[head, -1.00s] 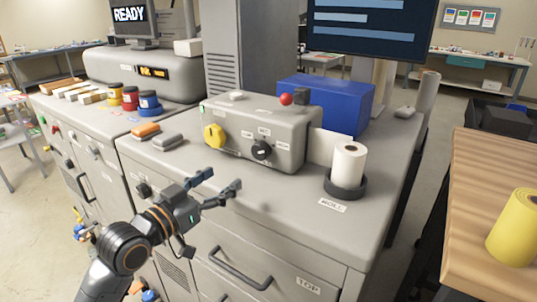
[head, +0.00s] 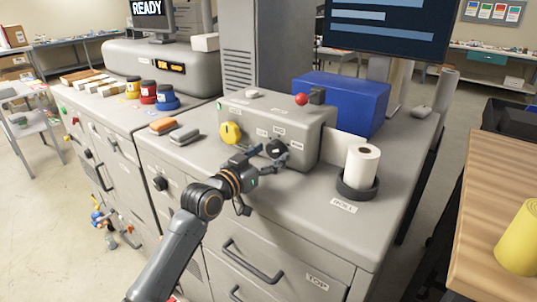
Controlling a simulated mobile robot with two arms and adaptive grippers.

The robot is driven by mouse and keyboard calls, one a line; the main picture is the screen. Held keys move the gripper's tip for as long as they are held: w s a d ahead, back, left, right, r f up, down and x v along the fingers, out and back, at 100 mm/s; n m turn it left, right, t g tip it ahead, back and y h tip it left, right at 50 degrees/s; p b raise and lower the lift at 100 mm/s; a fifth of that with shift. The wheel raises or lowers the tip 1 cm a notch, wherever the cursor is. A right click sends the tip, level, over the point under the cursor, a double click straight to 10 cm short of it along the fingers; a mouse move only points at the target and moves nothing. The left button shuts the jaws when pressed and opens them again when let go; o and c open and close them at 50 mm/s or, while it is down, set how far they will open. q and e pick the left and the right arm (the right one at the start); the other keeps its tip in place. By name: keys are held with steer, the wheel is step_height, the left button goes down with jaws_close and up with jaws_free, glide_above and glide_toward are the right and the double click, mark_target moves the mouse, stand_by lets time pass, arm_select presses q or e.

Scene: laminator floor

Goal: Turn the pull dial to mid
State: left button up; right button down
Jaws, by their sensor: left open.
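A grey control box (head: 300,138) stands on the grey cabinet top. On its front is a black dial (head: 275,147) with small white labels around it, too small to read surely, so its setting is unclear. A yellow knob (head: 231,133) sits to its left. My left gripper (head: 263,153) is open in front of the black dial, its fingers spread to the dial's left and right. The fingers partly cover the dial's lower edge. I cannot tell whether they touch it. My right gripper is not in view.
A white roll (head: 361,166) stands in a dark holder to the right. Orange (head: 163,126) and grey (head: 184,135) blocks lie left. The cabinet top's front right is clear.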

arm_select(q)
steer(key=c, duration=1.1)
steer(key=shift+c, duration=0.2)
